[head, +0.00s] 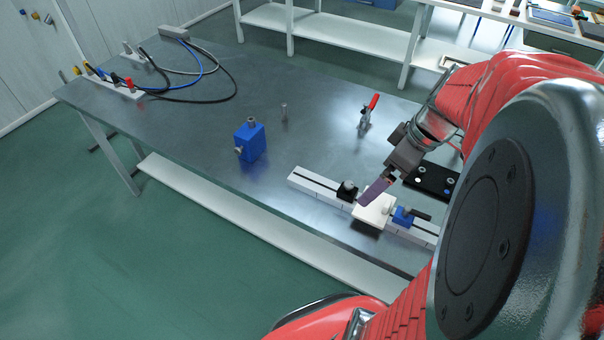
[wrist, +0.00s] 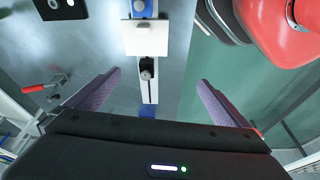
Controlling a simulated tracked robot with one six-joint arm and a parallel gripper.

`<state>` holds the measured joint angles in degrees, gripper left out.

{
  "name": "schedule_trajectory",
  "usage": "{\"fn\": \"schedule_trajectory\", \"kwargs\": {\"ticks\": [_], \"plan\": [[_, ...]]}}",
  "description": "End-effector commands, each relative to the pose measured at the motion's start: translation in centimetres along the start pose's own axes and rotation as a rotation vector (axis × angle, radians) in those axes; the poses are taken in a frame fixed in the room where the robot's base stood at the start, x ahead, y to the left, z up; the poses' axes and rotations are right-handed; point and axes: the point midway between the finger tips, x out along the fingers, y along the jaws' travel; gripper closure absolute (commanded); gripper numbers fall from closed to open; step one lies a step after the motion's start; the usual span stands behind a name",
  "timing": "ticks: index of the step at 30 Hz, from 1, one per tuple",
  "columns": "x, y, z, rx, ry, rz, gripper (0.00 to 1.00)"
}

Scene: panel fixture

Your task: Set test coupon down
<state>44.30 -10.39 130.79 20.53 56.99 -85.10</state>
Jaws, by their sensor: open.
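A white plate (head: 370,213), which I take to be the test coupon, lies across the pale rail (head: 315,187) on the table. It sits between a black block with a knob (head: 347,190) and a blue block (head: 403,217). In the wrist view the plate (wrist: 145,42) lies flat over the rail, ahead of the fingertips. My gripper (head: 374,191) is above the rail near the plate. In the wrist view its purple-padded fingers (wrist: 160,78) are wide apart with nothing between them. One finger overlaps the plate's edge in the head view, so contact there is unclear.
A red-handled toggle clamp (head: 367,112) stands behind the rail, and a black plate (head: 433,180) lies to its right. A blue box (head: 249,142) and small post (head: 284,112) stand left. Cables (head: 205,75) lie at the far left. The middle tabletop is clear.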

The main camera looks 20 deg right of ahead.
Motion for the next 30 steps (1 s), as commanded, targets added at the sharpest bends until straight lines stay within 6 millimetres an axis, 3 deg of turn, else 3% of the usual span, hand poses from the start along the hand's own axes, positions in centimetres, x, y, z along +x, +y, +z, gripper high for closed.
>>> {"fn": "schedule_trajectory", "kwargs": {"ticks": [3,12,24,30], "plan": [[-0.6,-2.5,-2.2,0.040,-0.018,0.030,0.00],[-2.0,-8.3,-6.1,0.181,-0.015,0.117,0.00],[-4.0,-15.6,-8.9,0.379,0.107,0.205,0.00],[-4.6,-17.8,-9.3,0.458,0.172,0.213,0.00]]}}
